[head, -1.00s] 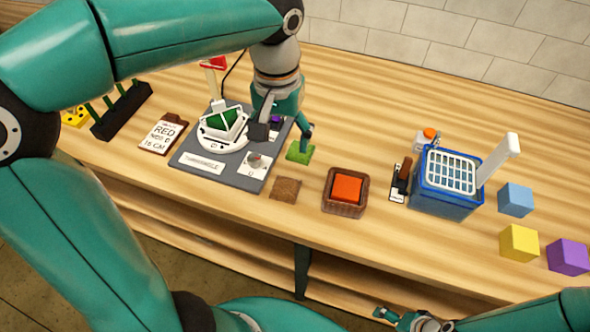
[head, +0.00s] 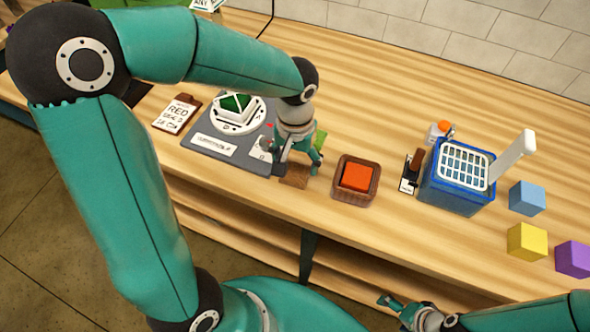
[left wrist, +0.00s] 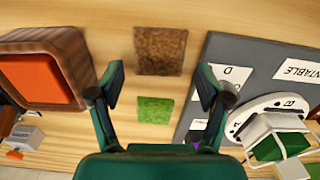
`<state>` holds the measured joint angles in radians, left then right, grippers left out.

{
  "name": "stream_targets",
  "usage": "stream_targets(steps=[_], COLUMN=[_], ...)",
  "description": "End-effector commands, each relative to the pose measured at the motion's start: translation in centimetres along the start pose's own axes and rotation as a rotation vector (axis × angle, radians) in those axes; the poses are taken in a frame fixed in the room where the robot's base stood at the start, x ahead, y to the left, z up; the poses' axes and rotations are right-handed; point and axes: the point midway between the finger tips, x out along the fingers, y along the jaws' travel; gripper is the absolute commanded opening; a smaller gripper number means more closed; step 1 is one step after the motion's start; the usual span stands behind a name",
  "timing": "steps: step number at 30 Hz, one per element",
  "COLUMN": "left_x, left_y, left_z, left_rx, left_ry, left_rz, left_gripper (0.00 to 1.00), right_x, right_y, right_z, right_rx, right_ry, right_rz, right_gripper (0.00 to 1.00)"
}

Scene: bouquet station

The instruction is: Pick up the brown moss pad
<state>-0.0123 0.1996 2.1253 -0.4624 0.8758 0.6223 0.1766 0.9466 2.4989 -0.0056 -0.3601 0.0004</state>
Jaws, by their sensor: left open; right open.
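The brown moss pad (head: 295,178) is a flat square on the wooden table, partly hidden by my left gripper in the head view. In the left wrist view the brown moss pad (left wrist: 160,50) lies fully visible, beyond the fingertips and centred between them. My left gripper (head: 298,166) is open and empty above the pad; its spread fingers also show in the left wrist view (left wrist: 165,80). A green moss pad (left wrist: 155,110) lies beside the brown one, between the fingers in that view. My right gripper (head: 392,303) is open and empty, low in front of the table.
A brown basket (head: 343,190) with an orange block (head: 357,177) stands right of the pad. A grey board (head: 201,138) with a white round stand lies left. A blue crate (head: 452,192) and several coloured cubes stand further right.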

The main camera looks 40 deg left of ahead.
Motion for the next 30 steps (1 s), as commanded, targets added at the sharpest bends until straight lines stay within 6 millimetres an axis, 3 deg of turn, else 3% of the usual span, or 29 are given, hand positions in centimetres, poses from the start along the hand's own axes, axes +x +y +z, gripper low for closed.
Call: stream_targets(steps=[6,14,15,20,30], left_x=[2.8,3.2,3.2,3.2,3.1], left_y=[0.1,0.1,0.1,0.1,0.1], left_z=[0.0,0.0,0.0,0.0,0.0], left_rx=[0.000,0.000,0.000,0.000,0.001], left_ry=[-0.004,0.000,0.000,0.000,0.000], left_rz=[0.000,0.001,0.001,0.001,0.001], left_gripper=[0.77,0.77,0.75,0.49,0.48], right_x=[-0.5,-0.5,-0.5,-0.5,-0.5], right_y=[-0.2,-0.2,-0.2,-0.2,-0.2], right_z=[0.0,0.0,0.0,0.0,0.0], right_rx=[0.000,0.000,0.000,0.000,0.000], right_ry=[0.000,0.000,0.000,0.000,0.000], right_rz=[0.000,0.000,0.000,0.000,0.000], right_gripper=[0.84,0.84,0.84,0.84,0.84])
